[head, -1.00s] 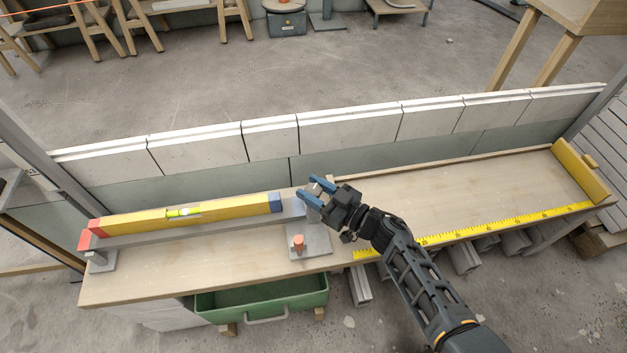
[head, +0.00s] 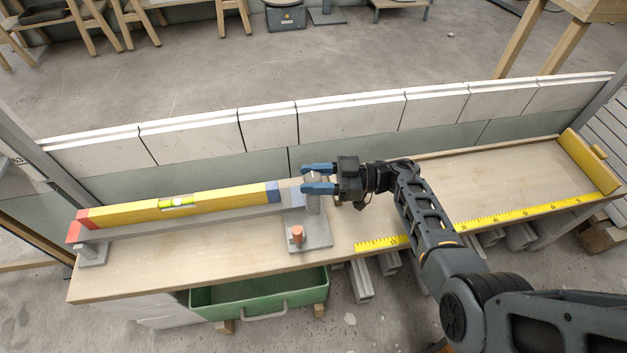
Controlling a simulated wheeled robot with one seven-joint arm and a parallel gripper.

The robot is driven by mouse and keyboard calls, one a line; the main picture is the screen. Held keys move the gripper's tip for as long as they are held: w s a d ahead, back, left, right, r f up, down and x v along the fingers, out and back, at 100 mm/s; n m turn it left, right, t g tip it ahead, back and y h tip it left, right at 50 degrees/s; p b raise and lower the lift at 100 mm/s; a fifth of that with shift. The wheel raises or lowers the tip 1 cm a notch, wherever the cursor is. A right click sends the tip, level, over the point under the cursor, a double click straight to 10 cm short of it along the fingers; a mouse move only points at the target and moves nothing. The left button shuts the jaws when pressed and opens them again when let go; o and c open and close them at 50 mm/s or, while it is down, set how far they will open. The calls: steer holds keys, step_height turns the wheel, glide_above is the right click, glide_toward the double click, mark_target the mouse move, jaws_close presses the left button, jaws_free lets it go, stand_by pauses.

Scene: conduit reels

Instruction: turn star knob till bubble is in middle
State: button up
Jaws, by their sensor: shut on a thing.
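A yellow spirit level (head: 225,197) with a red left end and a blue right end lies on a grey bar (head: 200,226) over the bench. Its green vial (head: 176,202) shows, but the bubble is too small to place surely. The star knob (head: 315,178) is grey, at the bar's right end above a grey base plate (head: 318,238), and partly hidden by the blue fingers. My gripper (head: 316,180) comes in from the right and is shut on the knob, one finger on its far side and one on its near side.
An orange-brown peg (head: 297,235) stands on the base plate, just in front of the gripper. A yellow measuring tape (head: 480,223) runs along the bench's front edge. A green drawer (head: 258,292) is open below.

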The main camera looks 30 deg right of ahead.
steer(key=shift+r, duration=0.1)
stand_by(0.4)
steer(key=o, duration=1)
steer(key=v, duration=0.7)
steer(key=shift+d, duration=0.35)
steer(key=shift+s, duration=0.15)
